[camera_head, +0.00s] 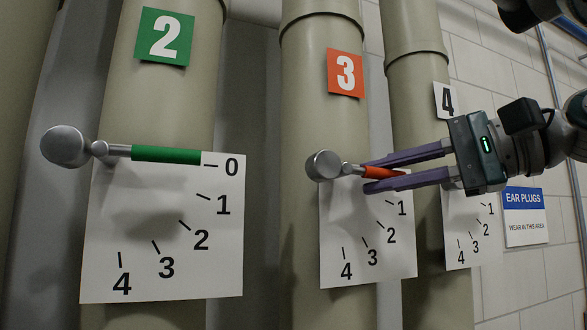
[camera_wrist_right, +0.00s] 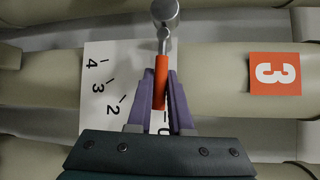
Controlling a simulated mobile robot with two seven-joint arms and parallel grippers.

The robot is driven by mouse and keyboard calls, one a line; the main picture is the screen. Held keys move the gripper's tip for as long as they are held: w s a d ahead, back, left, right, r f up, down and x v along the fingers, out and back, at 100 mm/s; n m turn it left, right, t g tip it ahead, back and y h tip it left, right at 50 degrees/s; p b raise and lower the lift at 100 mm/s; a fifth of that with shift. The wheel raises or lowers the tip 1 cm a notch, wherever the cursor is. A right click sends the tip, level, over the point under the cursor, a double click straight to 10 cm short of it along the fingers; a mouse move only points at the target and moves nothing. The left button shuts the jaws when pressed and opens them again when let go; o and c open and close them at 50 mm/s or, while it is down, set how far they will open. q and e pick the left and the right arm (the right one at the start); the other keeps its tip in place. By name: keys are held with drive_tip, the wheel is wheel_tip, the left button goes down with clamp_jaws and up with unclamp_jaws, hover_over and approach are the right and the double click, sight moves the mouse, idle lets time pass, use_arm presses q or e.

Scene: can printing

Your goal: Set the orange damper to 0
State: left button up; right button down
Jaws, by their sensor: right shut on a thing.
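The orange damper handle (camera_head: 384,172) is on the middle pipe, under the orange sign 3 (camera_head: 346,73). It runs right from its grey pivot knob (camera_head: 323,166), nearly level with a slight downward tilt. Its scale plate (camera_head: 345,227) shows 1 to 4 in the head view; the gripper covers the top mark there. My right gripper (camera_head: 372,175) comes in from the right with its purple fingers shut on the orange handle. In the right wrist view the orange handle (camera_wrist_right: 160,83) lies between the fingers, its end by the partly covered 0. My left gripper is not in view.
The left pipe bears a green sign 2 (camera_head: 164,37) and a green handle (camera_head: 166,154) level at 0. A right pipe carries a white sign 4 (camera_head: 444,100) and a scale plate (camera_head: 470,242). A blue and white ear plugs sign (camera_head: 525,216) is on the wall behind.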

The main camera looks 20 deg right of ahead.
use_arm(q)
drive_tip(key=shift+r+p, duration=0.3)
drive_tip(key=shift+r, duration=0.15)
use_arm(e)
drive_tip(key=shift+r, duration=0.25)
drive_tip(key=c, duration=1.1)
unclamp_jaws()
